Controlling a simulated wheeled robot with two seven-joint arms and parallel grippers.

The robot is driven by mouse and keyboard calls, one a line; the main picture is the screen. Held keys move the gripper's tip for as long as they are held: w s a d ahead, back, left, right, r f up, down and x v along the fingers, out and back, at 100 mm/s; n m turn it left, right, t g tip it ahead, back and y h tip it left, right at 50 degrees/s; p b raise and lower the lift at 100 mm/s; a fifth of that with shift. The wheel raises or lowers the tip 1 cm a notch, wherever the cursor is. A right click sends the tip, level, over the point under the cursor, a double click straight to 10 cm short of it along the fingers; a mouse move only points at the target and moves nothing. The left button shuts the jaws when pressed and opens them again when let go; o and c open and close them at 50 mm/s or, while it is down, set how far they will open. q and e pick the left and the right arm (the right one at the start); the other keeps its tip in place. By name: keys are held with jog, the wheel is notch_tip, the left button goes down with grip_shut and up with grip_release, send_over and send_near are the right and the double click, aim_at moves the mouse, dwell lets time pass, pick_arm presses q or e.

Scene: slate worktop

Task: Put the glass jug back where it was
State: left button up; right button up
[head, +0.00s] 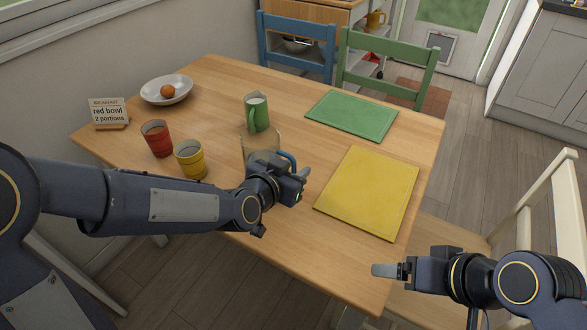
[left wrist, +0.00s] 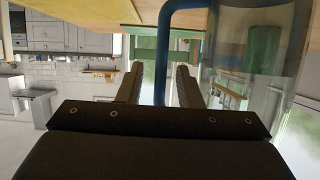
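The clear glass jug (head: 258,144) with a blue handle stands on the wooden table, partly hidden behind my left gripper (head: 301,178). In the left wrist view the jug's glass (left wrist: 258,50) is at the upper right. Its blue handle (left wrist: 163,55) runs between my two left fingers, with a gap showing on both sides, so the gripper is open around the handle.
Yellow (head: 191,161) and red (head: 158,141) cups stand left. A bowl (head: 181,91) and a sign (head: 107,112) are farther back. Yellow (head: 370,192) and green (head: 352,115) mats lie right.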

pick_arm(q)
jog(key=shift+r, duration=0.15)
jog(key=p+v, duration=0.2)
jog(key=v, duration=1)
jog(key=shift+a, duration=0.15)
jog(key=s+a+f+n+g+y, duration=0.3)
jog(key=s+a+n+g, duration=0.2)
jog(key=s+a, duration=1)
jog(key=a+n, duration=0.2)
jog(key=n, duration=0.1)
jog(key=shift+s+n+g+y, duration=0.3)
jog(key=shift+s+n, duration=0.05)
jog(key=shift+n, duration=0.05)
